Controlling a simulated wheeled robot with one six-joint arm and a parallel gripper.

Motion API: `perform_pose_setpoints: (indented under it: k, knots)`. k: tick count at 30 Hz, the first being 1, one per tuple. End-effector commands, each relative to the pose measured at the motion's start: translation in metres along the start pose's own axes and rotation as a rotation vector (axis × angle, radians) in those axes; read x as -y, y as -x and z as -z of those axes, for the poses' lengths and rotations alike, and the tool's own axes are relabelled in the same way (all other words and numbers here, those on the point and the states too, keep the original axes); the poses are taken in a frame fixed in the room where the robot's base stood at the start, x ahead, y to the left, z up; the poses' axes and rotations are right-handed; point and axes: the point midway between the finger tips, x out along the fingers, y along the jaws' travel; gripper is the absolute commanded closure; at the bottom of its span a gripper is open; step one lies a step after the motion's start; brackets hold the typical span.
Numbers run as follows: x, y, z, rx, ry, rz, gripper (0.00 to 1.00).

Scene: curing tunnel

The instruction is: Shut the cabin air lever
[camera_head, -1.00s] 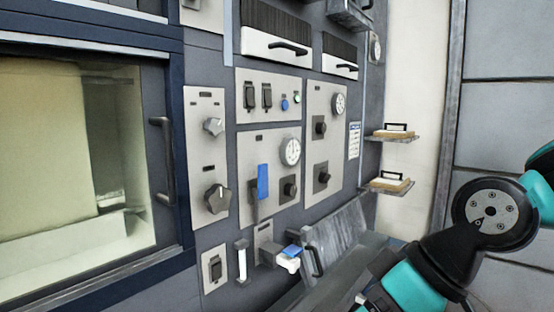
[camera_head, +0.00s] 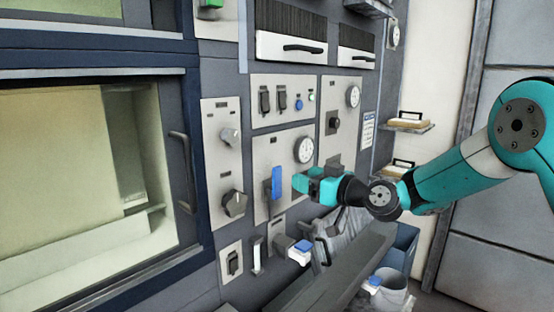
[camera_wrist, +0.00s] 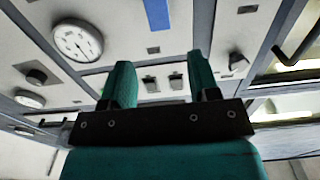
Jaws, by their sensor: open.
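A lever with a blue handle (camera_head: 276,182) stands upright on a grey panel below a round gauge. Its label is too small to read, so I cannot tell for certain that it is the cabin air lever. The blue handle (camera_wrist: 157,14) also shows at the top of the wrist view, beyond the fingertips. My gripper (camera_head: 298,181) is just right of the handle in the head view and looks apart from it. In the wrist view my gripper (camera_wrist: 158,68) has its two teal fingers spread, with nothing between them.
A black knob (camera_head: 234,203) and a dark door handle (camera_head: 184,172) are left of the lever. Below is a second blue-topped fitting (camera_head: 303,246). A round gauge (camera_head: 304,150) sits above right. A sloping grey ledge (camera_head: 345,270) and a white bucket (camera_head: 388,295) are lower right.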

Motion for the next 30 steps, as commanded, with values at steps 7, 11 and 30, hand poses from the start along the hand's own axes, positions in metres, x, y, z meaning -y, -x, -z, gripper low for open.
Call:
perform_pose_setpoints:
  k: [7, 11, 30]
  knots:
    - [0.001, -0.058, 0.005, 0.001, 0.001, 0.003, 0.45]
    - [0.001, -0.079, 0.003, 0.0, 0.0, 0.002, 0.45]
    - [0.001, -0.1, 0.0, 0.001, -0.001, 0.0, 0.65]
